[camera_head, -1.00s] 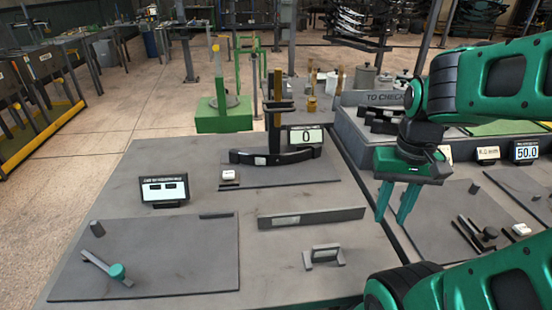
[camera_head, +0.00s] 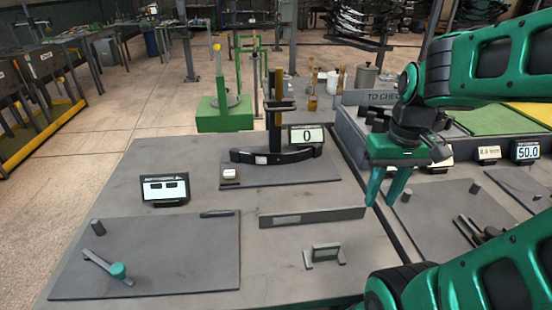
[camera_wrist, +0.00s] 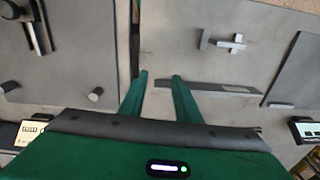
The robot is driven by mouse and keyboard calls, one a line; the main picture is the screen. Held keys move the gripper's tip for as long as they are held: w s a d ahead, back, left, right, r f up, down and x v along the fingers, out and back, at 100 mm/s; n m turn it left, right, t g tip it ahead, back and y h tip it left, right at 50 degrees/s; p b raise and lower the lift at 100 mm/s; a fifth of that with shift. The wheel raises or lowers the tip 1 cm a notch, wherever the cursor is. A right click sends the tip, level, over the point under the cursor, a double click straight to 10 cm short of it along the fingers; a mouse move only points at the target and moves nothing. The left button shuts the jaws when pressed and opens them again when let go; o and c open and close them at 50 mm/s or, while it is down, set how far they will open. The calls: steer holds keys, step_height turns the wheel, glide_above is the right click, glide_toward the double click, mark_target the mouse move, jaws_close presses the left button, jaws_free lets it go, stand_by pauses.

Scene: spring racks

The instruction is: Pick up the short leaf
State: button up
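My gripper (camera_head: 382,198) is open and empty, with its two green fingers pointing down above the gap between the near table and the right-hand table. It also shows in the wrist view (camera_wrist: 160,77), with nothing between the fingertips. A dark curved leaf (camera_head: 272,157) with a pale label lies across the gauge stand. Several short dark pieces (camera_head: 377,120) sit in the grey tray marked TO CHECK, partly hidden by my arm. I cannot tell for certain which piece is the short leaf. A straight grey bar (camera_head: 312,217) with a label stands on the near table; it also shows in the wrist view (camera_wrist: 215,88).
A small grey handled block (camera_head: 324,256) stands near the table front. A board (camera_head: 170,262) at left carries a peg and a green-knobbed lever (camera_head: 117,270). Displays (camera_head: 307,136) stand behind. The gauge post (camera_head: 276,100) rises tall. The TO CHECK tray wall (camera_head: 352,130) is raised.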

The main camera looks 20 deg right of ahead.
steer(key=w+a+r+n+t+y, duration=0.1)
steer(key=w+r+n+t+y, duration=0.1)
steer(key=w+n, duration=1.1)
steer(key=n+t+y, duration=0.1)
steer(key=n+y, duration=0.2)
steer(key=n, duration=0.2)
glide_toward(281, 154)
steer(key=shift+a+x, duration=0.15)
steer(key=shift+x, duration=2.15)
steer(key=shift+a+x, duration=0.1)
steer(key=shift+x, duration=2.2)
steer(key=shift+r, duration=0.15)
jaws_close()
steer(key=shift+w+d+r, duration=0.1)
